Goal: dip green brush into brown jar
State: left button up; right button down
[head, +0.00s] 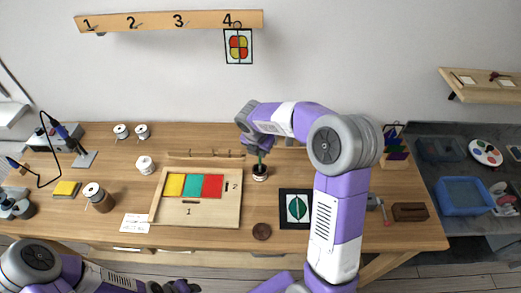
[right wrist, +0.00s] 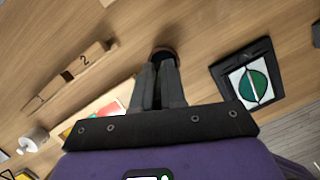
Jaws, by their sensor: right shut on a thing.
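My right gripper (head: 262,147) is shut on the green brush (head: 261,158), which points down from the fingers. The brush's lower end is at the mouth of a small dark jar with a pale band (head: 260,175); I cannot tell how far inside it is. In the right wrist view the closed fingers (right wrist: 158,70) point at the dark round jar top (right wrist: 163,52), and the brush is hidden.
A wooden tray (head: 215,215) with yellow, green and red panels lies left of the dark jar. A black-framed leaf picture (head: 283,208) lies to its right, and a brown disc (head: 262,231) in front. White spools (head: 145,165) stand at the left.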

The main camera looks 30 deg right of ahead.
jog(key=shift+f, duration=0.4)
dwell(1.9)
notch_tip(320, 180, up, 6)
jog(key=p, duration=0.6)
dwell(0.7)
